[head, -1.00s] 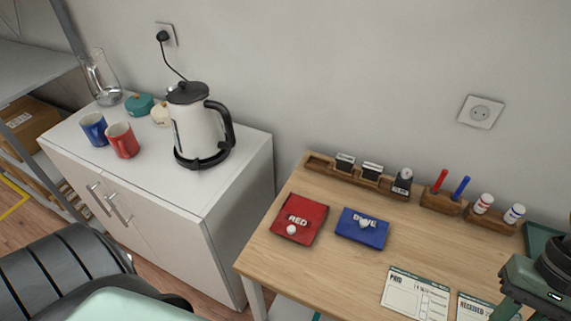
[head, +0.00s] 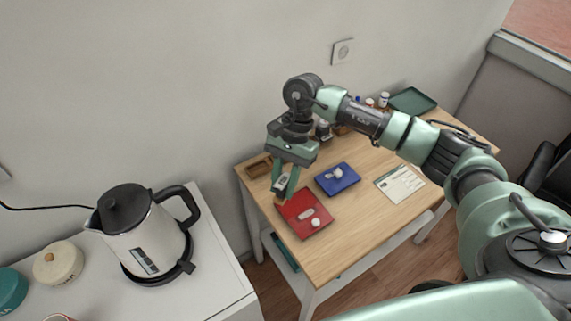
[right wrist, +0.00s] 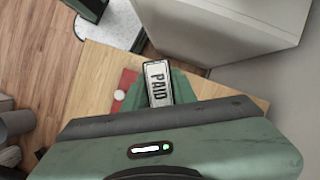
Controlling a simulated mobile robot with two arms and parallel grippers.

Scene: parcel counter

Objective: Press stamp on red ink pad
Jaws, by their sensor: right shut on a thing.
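The red ink pad (head: 318,205) lies on the wooden table with a pale label and a white knob on it. My right gripper (head: 284,185) is shut on the PAID stamp (right wrist: 158,83), above the pad's back left corner in the head view. The stamp's PAID face shows in the right wrist view, with a strip of the red pad (right wrist: 128,77) beside it. I cannot tell the exact gap between stamp and pad. The blue ink pad (head: 337,180) lies to the right of the red one. My left gripper is out of view.
A wooden rack (head: 258,167) stands at the table's back left, partly hidden by my gripper. A printed card (head: 400,185) lies right of the pads, and a green tray (head: 412,101) farther back. A kettle (head: 140,232) stands on the white cabinet at left.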

